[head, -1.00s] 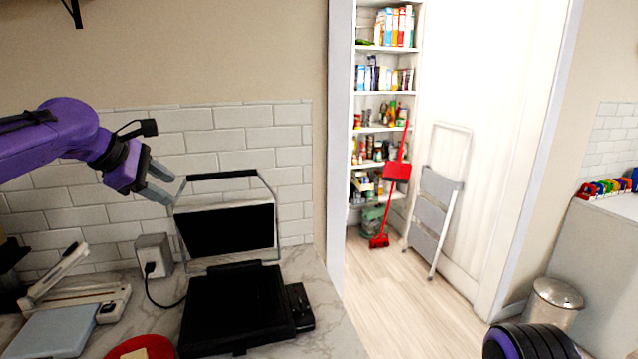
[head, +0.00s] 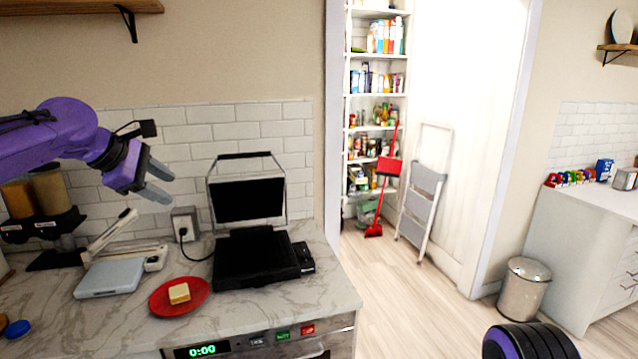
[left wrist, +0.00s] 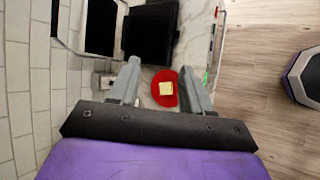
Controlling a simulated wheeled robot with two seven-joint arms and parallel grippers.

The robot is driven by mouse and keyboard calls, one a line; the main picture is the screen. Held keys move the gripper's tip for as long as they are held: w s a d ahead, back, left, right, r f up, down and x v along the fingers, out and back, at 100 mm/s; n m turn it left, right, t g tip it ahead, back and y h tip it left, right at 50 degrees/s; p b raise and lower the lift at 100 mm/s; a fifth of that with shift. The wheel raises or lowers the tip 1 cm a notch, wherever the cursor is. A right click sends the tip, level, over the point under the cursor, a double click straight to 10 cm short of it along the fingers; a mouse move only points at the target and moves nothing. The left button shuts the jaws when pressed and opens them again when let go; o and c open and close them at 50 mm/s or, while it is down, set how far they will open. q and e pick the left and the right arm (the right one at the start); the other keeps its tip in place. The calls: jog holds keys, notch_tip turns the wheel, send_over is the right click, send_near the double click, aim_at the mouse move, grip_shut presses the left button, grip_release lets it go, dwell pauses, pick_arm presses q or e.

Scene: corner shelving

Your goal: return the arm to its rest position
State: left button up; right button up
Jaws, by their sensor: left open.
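My left gripper (head: 158,182) is raised above the counter at the left of the head view, in front of the tiled wall. It is open, and its fingers point right. In the left wrist view the two fingers (left wrist: 161,85) stand apart with nothing gripped. Through the gap the red plate (left wrist: 158,98) with a pale yellow block (left wrist: 166,88) shows below on the counter. The plate also shows in the head view (head: 166,305), apart from the gripper. My right gripper is not in view.
An open black press grill (head: 250,258) stands on the marble counter (head: 235,310), its lid upright. A pale scale or tray (head: 108,278) and dispensers (head: 48,195) are at left. A doorway shows shelves, a red broom (head: 388,170) and a step stool (head: 420,200). A bin (head: 523,286) stands at right.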

pick_arm(q)
jog(key=w+m+t, duration=0.1)
jog(key=w+t, duration=0.1)
jog(key=w, duration=0.3)
notch_tip(320, 180, down, 12)
jog(key=w+m+t+y+b, duration=0.1)
jog(key=w+m+t+y, duration=0.1)
jog(key=y, duration=0.2)
jog(key=s+f+m+g+y+b, duration=0.15)
jog(key=s+f, duration=0.35)
jog(key=f, duration=1)
jog(key=s+f+m+y+b, duration=0.25)
jog(key=s+f, duration=0.25)
jog(key=f, duration=0.9)
jog(key=s+f+m+g+b, duration=0.1)
jog(key=s+f+g+b, duration=0.1)
jog(key=s+f, duration=0.7)
jog(key=s+d+f+m+g+b, duration=0.1)
jog(key=s+f+m+g+b, duration=0.1)
jog(key=s+f, duration=0.8)
jog(key=s+d+f+m+g+b, duration=0.1)
jog(key=s+f, duration=0.8)
jog(key=s, duration=1.2)
jog(key=shift+f+m+g+b, duration=0.35)
jog(key=shift+m+g+b, duration=0.15)
jog(key=shift+g+b, duration=0.55)
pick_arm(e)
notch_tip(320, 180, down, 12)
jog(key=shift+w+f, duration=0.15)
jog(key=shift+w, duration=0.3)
